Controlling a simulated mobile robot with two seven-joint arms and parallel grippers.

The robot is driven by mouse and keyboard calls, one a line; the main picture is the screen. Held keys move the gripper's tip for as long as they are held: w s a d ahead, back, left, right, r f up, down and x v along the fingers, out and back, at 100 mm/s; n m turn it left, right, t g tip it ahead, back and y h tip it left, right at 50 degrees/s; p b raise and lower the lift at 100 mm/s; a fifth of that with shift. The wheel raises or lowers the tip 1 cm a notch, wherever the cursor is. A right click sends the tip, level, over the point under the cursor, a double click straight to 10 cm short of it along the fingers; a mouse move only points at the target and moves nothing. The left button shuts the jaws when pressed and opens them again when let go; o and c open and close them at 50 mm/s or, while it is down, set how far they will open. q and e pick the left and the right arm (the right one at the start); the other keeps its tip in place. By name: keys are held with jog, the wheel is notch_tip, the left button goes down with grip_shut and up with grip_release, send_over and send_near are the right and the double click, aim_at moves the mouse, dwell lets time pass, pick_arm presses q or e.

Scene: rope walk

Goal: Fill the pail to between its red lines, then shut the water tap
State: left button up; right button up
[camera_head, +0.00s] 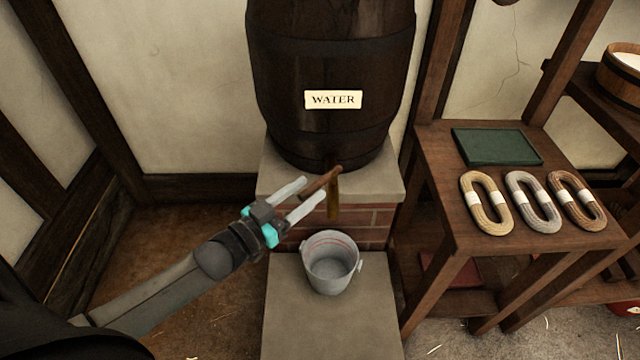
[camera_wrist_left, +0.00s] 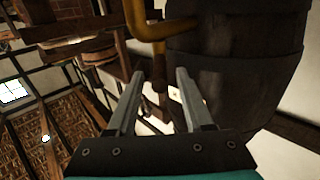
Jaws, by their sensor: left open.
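The dark barrel (camera_head: 333,60) with a WATER label stands on a stone-topped brick ledge. Its tap (camera_head: 333,200) shows a brass-coloured spout pointing down and a brown lever. The tap's brass pipe also shows in the left wrist view (camera_wrist_left: 150,32). My left gripper (camera_head: 314,190) is open at the tap, its fingers on either side of the brown lever; I cannot tell whether they touch it. The grey pail (camera_head: 331,279) stands upright below the spout. A reddish line shows inside near its rim. I see no clear water stream, and the water level is unclear. My right gripper is out of view.
The pail stands on a stone slab (camera_head: 330,330). At the right, a wooden table (camera_head: 500,225) bears a green tray (camera_head: 496,147) and three rope coils (camera_head: 487,203). A wooden tub (camera_head: 622,80) stands further right. The floor at left is clear.

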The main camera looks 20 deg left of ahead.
aim_at(330, 175)
pick_arm(q)
jog(key=shift+b+x, duration=0.65)
jog(key=shift+x, duration=1.65)
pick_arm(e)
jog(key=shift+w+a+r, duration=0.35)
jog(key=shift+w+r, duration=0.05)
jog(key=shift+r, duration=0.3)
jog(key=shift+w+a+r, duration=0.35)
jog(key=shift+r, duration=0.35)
pick_arm(q)
grip_shut()
